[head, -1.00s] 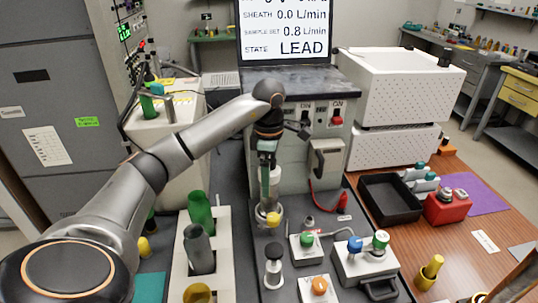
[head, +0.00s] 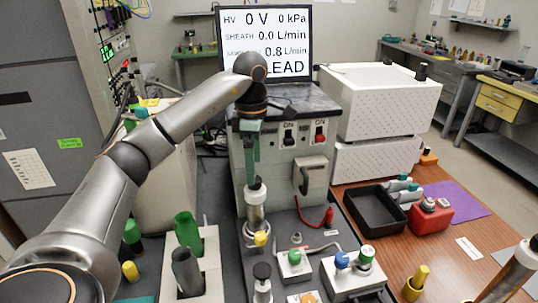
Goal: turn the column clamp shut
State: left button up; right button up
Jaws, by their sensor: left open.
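A silver upright column (head: 256,212) with a white collar stands in front of the grey instrument. A yellow knob (head: 261,239) sits low at its front, probably the clamp's. I cannot tell from this view how far the clamp is turned. My left gripper (head: 254,172) points down above the column's top, with its greenish fingers seen nearly edge-on. It is open, and nothing shows between its fingers. It hides part of the instrument's front. Whether the fingertips touch the column top is unclear. My right gripper is not in view.
A box with green and blue knobs (head: 352,275) and a smaller green-knobbed box (head: 294,263) stand right of the column. A white rack (head: 211,245) with green and grey bottles stands left. A black tray (head: 374,212) lies right.

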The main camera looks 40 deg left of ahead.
aim_at(260, 237)
jog(key=k, duration=1)
